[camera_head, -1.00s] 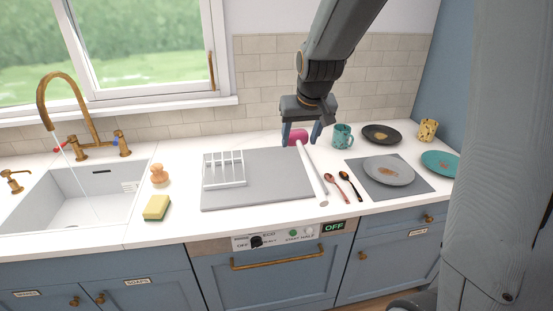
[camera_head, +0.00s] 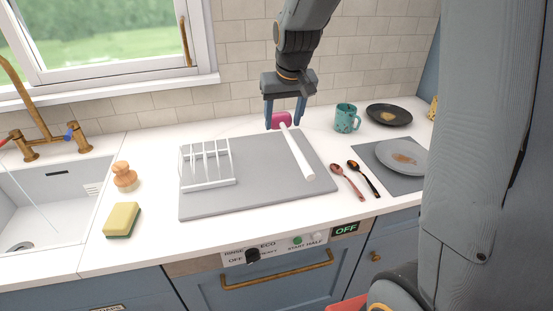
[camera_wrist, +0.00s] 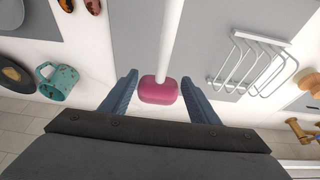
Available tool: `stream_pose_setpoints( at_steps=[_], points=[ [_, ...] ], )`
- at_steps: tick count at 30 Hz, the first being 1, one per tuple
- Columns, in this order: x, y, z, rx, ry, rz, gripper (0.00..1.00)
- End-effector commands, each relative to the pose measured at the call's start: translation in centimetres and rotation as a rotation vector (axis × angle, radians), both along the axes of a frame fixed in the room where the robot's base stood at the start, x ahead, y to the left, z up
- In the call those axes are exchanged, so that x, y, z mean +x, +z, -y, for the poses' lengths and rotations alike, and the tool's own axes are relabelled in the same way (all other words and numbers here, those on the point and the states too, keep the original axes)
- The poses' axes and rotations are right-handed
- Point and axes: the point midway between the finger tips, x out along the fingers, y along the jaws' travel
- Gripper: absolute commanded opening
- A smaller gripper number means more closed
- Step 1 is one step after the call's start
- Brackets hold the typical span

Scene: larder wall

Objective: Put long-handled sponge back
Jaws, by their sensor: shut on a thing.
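The long-handled sponge has a pink head (camera_head: 281,119) and a white rod handle (camera_head: 297,155). My gripper (camera_head: 284,123) points down at the back of the counter, its blue fingers on either side of the pink head and shut on it. The handle reaches forward over the right part of the grey mat (camera_head: 245,200); whether it touches the mat I cannot tell. In the wrist view the pink head (camera_wrist: 158,92) sits between the fingers (camera_wrist: 159,79), with the handle running up the picture.
A white wire rack (camera_head: 208,185) stands on the mat's left. A yellow sponge (camera_head: 122,219), a wooden brush (camera_head: 124,175) and the sink lie further left. Spoons (camera_head: 348,183), a teal mug (camera_head: 346,118), a grey plate (camera_head: 402,157) and a black plate (camera_head: 389,114) are right.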

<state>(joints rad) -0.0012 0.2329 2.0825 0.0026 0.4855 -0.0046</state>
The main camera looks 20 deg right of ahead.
Motion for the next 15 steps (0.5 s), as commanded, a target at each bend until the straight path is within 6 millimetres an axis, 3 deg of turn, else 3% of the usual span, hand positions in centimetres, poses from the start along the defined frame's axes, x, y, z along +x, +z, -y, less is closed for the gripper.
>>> stream_pose_setpoints(
  at_steps=[7,15],
  points=[
    [0.4,-2.4,0.1,-0.001,-0.001,-0.013,0.10],
    [0.3,-6.6,0.3,0.000,-0.005,-0.013,0.10]
  ],
)
